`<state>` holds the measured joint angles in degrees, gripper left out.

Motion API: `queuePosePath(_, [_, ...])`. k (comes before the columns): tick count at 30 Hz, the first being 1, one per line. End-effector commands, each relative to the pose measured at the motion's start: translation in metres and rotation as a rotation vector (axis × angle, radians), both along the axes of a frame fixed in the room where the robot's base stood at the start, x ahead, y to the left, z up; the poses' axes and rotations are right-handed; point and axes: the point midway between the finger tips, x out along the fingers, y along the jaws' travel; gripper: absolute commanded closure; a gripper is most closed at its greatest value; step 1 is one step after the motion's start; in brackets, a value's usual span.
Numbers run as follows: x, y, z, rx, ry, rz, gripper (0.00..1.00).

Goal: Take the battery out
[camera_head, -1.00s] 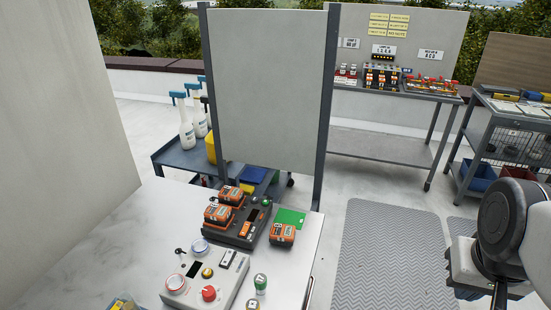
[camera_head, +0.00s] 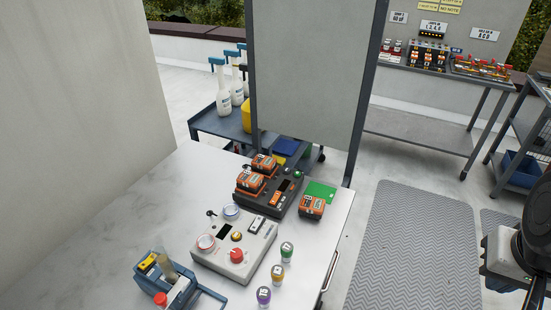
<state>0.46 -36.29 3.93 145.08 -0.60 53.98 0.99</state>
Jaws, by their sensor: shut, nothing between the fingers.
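Orange-and-black battery packs stand on the work table. Two of them, a rear battery (camera_head: 264,163) and a front battery (camera_head: 250,182), sit on the left side of a dark charger-like unit (camera_head: 266,208). A third battery (camera_head: 311,208) stands to the right of that unit, at the near edge of a green card (camera_head: 322,190). I cannot tell which battery the task means. My gripper's fingers are not in view; only part of my arm shows at the right edge, away from the batteries.
A grey control box (camera_head: 247,262) with a red knob stands in front of the dark unit. Small coloured-top containers (camera_head: 264,296) stand right of it, and a blue tool caddy (camera_head: 187,296) is at front left. A grey upright panel (camera_head: 310,75) rises behind the table.

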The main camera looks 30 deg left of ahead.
Motion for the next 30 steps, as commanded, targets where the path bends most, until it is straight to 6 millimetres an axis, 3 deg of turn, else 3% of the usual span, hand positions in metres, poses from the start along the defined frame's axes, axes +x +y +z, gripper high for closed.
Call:
queuePosePath(12, [0.0000, 0.0000, 0.0000, 0.000, 0.000, 0.000, 1.00])
queuePosePath(30, [0.0000, 0.0000, 0.0000, 0.000, 0.000, 0.000, 0.11])
